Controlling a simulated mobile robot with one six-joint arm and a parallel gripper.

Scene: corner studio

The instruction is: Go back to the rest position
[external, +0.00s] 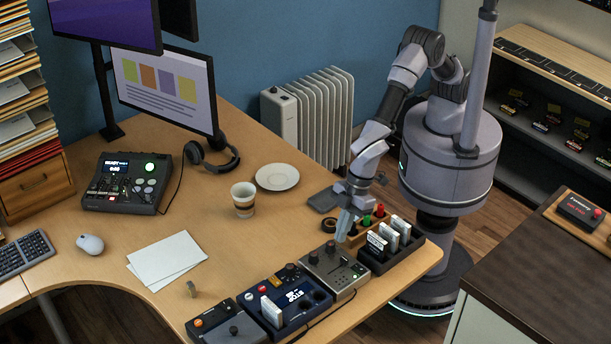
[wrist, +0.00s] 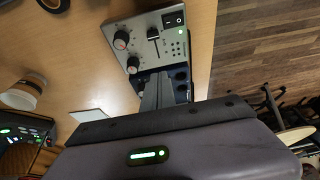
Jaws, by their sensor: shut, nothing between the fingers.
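My gripper (external: 342,236) is shut and empty. It points down over the right end of the wooden desk (external: 215,235), above or just beside a grey box with knobs (external: 335,270) and a dark rack of white cartridges. My arm reaches down to it from my round body at the right. In the wrist view, the narrow fingers of my gripper (wrist: 160,88) lie together. The grey box with its knobs and switch shows beyond them (wrist: 145,42). I cannot tell the exact height of the fingertips above the desk.
The cartridge rack (external: 378,262) stands close to my gripper. A cup (external: 243,200), a saucer (external: 277,177) and black tape (external: 328,225) lie behind. The desk middle is mostly clear. A dark counter (external: 535,265) stands right.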

